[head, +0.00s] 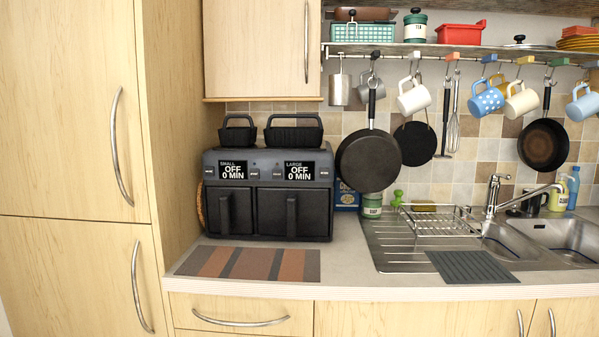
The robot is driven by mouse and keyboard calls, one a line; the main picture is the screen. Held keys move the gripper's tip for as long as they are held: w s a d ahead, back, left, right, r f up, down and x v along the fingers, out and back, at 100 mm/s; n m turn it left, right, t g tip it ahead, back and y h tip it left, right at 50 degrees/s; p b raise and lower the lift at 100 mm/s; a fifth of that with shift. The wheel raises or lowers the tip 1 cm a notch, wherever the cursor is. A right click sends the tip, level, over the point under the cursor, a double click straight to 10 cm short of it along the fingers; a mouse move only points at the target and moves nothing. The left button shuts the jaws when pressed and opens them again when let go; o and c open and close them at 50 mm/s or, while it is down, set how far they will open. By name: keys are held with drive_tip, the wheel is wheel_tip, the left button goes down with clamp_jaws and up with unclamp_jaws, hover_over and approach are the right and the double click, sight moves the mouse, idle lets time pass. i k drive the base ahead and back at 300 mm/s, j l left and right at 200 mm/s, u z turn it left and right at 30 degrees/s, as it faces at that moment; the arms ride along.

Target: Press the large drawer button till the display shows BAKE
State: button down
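A black two-drawer air fryer (268,192) stands on the counter against the tiled wall. Its left display (234,171) reads SMALL, OFF, 0 MIN. Its right display (299,171) reads LARGE, OFF, 0 MIN. Small buttons sit beside the displays, but their labels are too small to read. The small drawer (236,211) on the left and the large drawer (291,212) on the right are both closed. Two black handled baskets rest on top. My gripper is not in view.
A striped mat (248,263) lies before the fryer. A hanging black pan (368,161) is close on its right. Mugs and utensils hang from the rail above the sink (560,237). A tall wooden cabinet (75,110) stands at left.

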sight(324, 172)
drive_tip(key=i+l+u, duration=0.1)
drive_tip(key=i+u, duration=0.15)
drive_tip(key=i, duration=0.25)
drive_tip(key=i+l+u, duration=0.3)
drive_tip(key=i, duration=0.25)
